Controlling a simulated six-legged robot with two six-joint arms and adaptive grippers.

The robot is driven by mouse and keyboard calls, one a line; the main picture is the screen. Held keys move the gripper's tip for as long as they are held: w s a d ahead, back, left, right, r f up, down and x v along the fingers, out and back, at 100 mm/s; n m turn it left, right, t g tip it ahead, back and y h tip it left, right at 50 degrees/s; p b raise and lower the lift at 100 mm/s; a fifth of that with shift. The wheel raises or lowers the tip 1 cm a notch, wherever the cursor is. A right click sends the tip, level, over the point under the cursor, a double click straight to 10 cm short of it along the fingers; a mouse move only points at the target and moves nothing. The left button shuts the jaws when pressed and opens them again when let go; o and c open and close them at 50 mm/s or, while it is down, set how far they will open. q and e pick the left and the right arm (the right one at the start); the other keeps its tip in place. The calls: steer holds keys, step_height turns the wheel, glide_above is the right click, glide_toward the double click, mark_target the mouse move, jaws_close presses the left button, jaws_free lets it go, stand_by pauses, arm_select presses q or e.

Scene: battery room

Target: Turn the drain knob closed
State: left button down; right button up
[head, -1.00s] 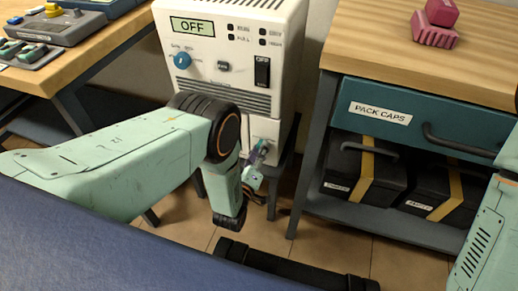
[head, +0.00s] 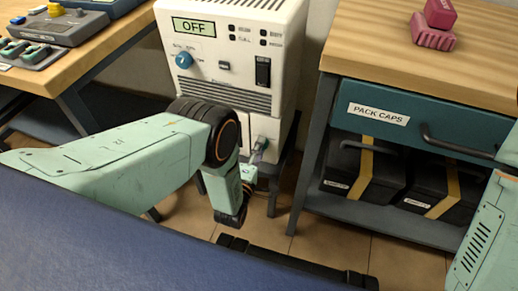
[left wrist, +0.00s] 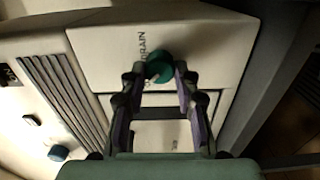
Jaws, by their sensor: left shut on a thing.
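The teal drain knob (left wrist: 159,66) is on a white panel (left wrist: 100,60) of the cabinet, beside the printed word DRAIN, in the left wrist view. My left gripper (left wrist: 159,73) has one finger on each side of the knob and is shut on it. The knob's exact turn angle is hard to tell. My right gripper is not in view.
The cabinet's display (head: 194,26) reads OFF. A workbench (head: 400,60) with a PACK CAPS drawer (head: 430,125) and black cases below stands close on the right. Another table (head: 110,40) with devices is on the left. A dark bar (head: 290,262) shows low in front.

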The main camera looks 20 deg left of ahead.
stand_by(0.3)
arm_select(q)
steer(key=c, duration=1)
jaws_free()
steer(key=s, duration=1.2)
steer(key=shift+a, duration=0.2)
